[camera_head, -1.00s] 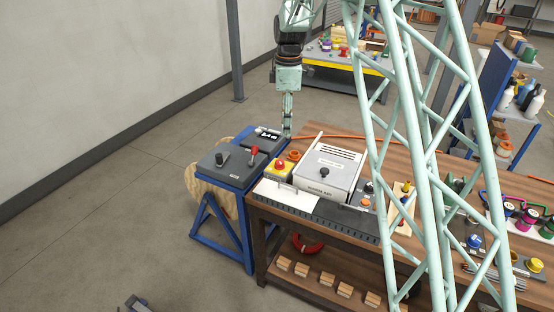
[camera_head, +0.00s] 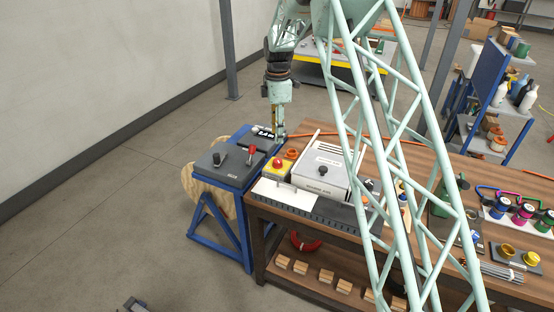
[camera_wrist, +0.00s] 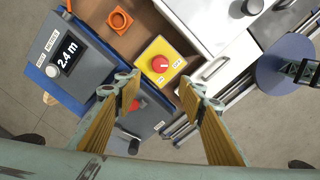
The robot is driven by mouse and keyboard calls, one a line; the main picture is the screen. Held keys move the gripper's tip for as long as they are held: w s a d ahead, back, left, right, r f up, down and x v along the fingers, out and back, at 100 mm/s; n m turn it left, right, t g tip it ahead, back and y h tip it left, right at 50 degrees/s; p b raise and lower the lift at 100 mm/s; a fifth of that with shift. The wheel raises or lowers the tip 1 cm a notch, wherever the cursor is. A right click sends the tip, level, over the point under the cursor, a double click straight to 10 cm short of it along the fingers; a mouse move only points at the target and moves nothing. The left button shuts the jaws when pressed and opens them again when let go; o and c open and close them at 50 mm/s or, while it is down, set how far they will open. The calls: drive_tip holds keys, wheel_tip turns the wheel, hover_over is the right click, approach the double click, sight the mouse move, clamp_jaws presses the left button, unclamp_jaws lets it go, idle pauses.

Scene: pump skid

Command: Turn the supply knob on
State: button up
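No label naming a supply knob is legible. A red knob (camera_wrist: 160,64) sits on a yellow box with small labels beside it; it also shows in the head view (camera_head: 277,163). A black knob (camera_head: 323,171) is on the front of the light grey cabinet (camera_head: 330,157), and a knob shows at the top of the wrist view (camera_wrist: 252,6). My gripper (camera_wrist: 160,95) is open and empty, its yellow-padded fingers apart. In the head view my gripper (camera_head: 278,136) hangs above the far side of the blue stand, near the display panel. It appears clear of both knobs.
The blue stand (camera_head: 236,175) carries a red lever (camera_head: 251,152), a black-topped lever (camera_head: 217,158) and a display reading 2.4 m (camera_wrist: 68,54). One finger partly hides the red lever in the wrist view. An orange fitting (camera_wrist: 120,20) lies beside the yellow box.

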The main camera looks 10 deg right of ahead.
sight(277, 160)
drive_tip(key=shift+f, duration=0.15)
drive_tip(key=shift+w+f+b, duration=0.2)
drive_tip(key=shift+f+b, duration=0.2)
drive_tip(key=shift+f, duration=6.35)
drive_tip(key=c, duration=0.8)
drive_tip(key=shift+c, duration=0.2)
